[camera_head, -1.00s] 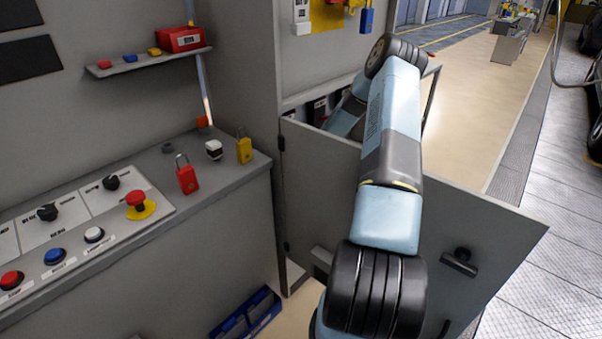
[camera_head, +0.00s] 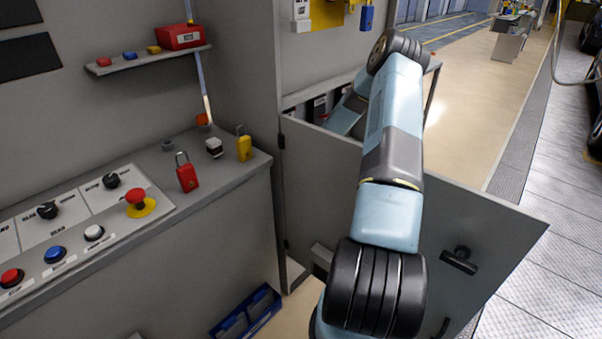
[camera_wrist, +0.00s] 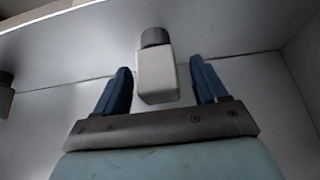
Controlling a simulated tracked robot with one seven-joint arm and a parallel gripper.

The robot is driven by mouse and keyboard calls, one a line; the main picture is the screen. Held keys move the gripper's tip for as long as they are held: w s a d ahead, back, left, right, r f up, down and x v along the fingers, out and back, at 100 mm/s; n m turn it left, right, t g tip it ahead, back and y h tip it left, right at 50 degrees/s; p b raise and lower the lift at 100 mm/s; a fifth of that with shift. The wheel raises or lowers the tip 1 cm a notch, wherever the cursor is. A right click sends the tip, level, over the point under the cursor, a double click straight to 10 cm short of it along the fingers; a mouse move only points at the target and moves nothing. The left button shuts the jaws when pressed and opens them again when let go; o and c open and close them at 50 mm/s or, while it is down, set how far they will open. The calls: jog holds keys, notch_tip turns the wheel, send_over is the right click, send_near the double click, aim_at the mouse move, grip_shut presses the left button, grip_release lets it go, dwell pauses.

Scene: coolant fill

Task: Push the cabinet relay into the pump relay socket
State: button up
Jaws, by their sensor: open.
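In the wrist view my gripper (camera_wrist: 160,68) is open, with one blue finger on each side of a pale grey block with a dark round end, which looks like the cabinet relay (camera_wrist: 157,78). Gaps show between the block and both fingers, so it is not gripped. In the head view my arm reaches over the open cabinet door (camera_head: 450,215) into the cabinet. The door and arm hide my gripper there. I cannot make out the pump relay socket in either view.
A similar block (camera_wrist: 5,95) shows at the wrist view's left edge. The counter (camera_head: 235,178) bears a red padlock (camera_head: 187,177), a yellow padlock (camera_head: 244,147), a small white-and-black block (camera_head: 214,147) and control buttons. A blue bin (camera_head: 246,315) is on the floor.

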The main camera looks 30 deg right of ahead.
jog(key=v, duration=1.2)
jog(key=shift+r, duration=0.3)
jog(key=shift+s+d, duration=0.1)
jog(key=shift+s, duration=0.05)
